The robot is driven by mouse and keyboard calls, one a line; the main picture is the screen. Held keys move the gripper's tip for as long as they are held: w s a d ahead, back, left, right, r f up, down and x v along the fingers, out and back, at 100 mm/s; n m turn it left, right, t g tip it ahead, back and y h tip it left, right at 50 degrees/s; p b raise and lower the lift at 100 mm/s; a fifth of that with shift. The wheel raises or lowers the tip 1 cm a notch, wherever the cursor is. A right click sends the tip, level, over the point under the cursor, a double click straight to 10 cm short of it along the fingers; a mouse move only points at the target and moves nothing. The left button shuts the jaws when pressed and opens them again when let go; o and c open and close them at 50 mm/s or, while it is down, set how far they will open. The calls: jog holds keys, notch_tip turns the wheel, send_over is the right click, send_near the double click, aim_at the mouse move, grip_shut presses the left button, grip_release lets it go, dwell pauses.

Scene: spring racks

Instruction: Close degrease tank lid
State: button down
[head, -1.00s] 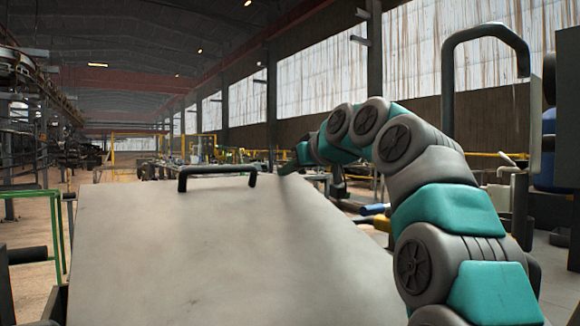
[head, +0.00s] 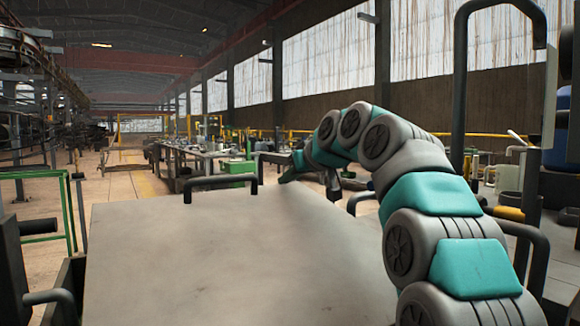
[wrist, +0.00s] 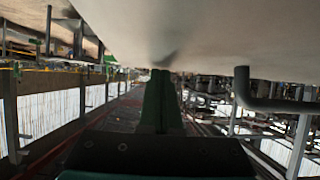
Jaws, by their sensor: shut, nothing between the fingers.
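The degrease tank lid (head: 230,265) is a flat pale grey panel that fills the lower middle of the head view, its far edge raised. Its black bar handle (head: 219,182) stands at the far edge. My gripper (head: 286,179) is at the lid's far right corner, to the right of the handle, small and partly hidden by my arm. In the wrist view my shut, empty fingers (wrist: 162,85) meet or nearly meet the lid surface (wrist: 200,30), with a dark shadow at their tips. The handle (wrist: 275,103) shows to their right there. The tank below the lid is hidden.
A green rail (head: 35,207) and dark bars stand at the left. A tall black tube frame (head: 463,90) rises at the right near my arm. Work benches (head: 205,155) lie beyond the lid, with open floor (head: 125,175) to their left.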

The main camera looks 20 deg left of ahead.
aim_at(290, 190)
jog(key=shift+g+h, duration=0.4)
jog(key=shift+h, duration=0.1)
jog(key=shift+w+a+f+b, duration=0.1)
jog(key=shift+a+f, duration=0.05)
jog(key=shift+f, duration=0.55)
jog(key=shift+w+a+f+b, duration=0.1)
jog(key=shift+w+f+b, duration=0.05)
jog(key=shift+f, duration=0.6)
jog(key=shift+w+a+f+b, duration=0.1)
jog(key=shift+a+f, duration=0.05)
jog(key=shift+f, duration=0.55)
jog(key=shift+w+a+f+b, duration=0.15)
jog(key=shift+f+b, duration=0.8)
jog(key=shift+f, duration=1.3)
